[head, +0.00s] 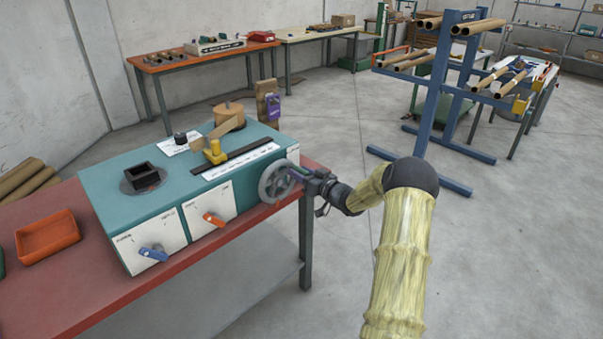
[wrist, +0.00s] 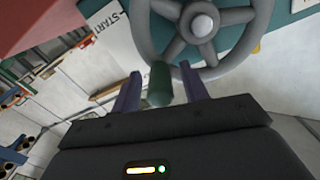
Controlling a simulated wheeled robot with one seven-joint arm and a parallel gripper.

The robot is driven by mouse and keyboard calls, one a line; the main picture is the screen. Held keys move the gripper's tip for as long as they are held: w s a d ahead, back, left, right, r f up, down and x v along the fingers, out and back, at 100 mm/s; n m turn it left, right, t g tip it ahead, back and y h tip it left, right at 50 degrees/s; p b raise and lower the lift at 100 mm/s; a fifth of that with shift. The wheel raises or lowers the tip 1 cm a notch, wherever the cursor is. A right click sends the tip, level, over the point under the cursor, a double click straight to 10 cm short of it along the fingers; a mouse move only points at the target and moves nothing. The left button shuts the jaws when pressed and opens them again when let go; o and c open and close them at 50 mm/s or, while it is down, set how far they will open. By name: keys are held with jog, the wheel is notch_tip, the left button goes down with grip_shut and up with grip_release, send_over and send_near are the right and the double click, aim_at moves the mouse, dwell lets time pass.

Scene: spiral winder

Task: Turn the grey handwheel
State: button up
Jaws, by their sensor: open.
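The grey handwheel (head: 276,182) is a spoked wheel on the right end of the teal winder (head: 110,190). In the wrist view the handwheel (wrist: 200,30) fills the top, with its hub and spokes facing me. A dark green handle (wrist: 159,85) sticks out from its rim toward me. My gripper (wrist: 160,88) is open, with one purple finger on each side of the handle. The handle stands between the fingers, and small gaps show beside it. In the head view my gripper (head: 300,174) is at the wheel's right side and hides part of its rim.
The winder stands on a red-topped bench (head: 50,280). An orange tray (head: 47,237) lies left of it. Blue (head: 153,253) and orange (head: 214,220) levers are on its front. A blue rack (head: 440,90) with cardboard tubes stands behind my arm. The floor to the right is open.

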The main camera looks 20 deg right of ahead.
jog(key=shift+w, duration=0.1)
grip_shut()
dwell(0.3)
